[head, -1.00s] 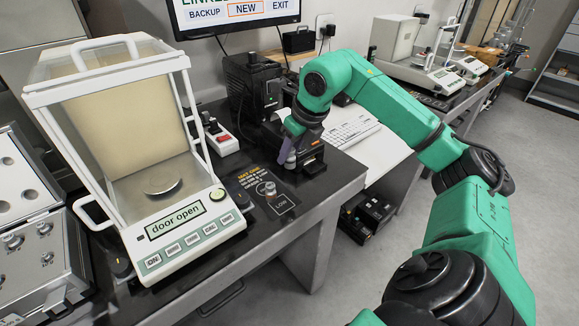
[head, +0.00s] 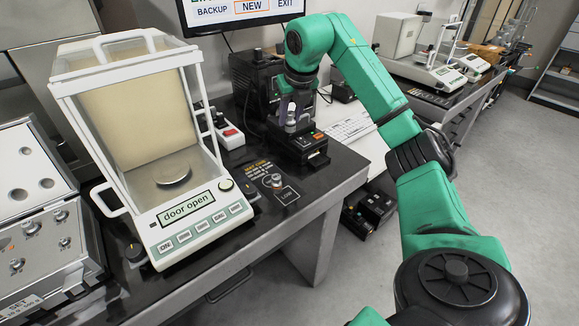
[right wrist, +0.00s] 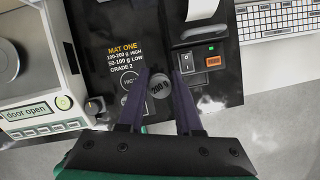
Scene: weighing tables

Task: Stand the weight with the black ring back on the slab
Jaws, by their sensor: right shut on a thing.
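My right gripper (head: 292,112) is above the table, in front of the dark printer-like device. It is shut on a small metal weight (head: 291,124), held upright between the fingers. The dark slab (right wrist: 108,25) printed MAT ONE lies on the table, left of the held weight in that view. Another small metal weight (head: 274,181) stands on it near the LOW square. My left gripper is not in view.
A balance (head: 172,232) reading "door open" stands left of the slab, its pan (head: 172,174) empty. A weight case (head: 30,160) is at far left. The device (head: 300,150) with an orange button and a keyboard (head: 347,130) are at the right.

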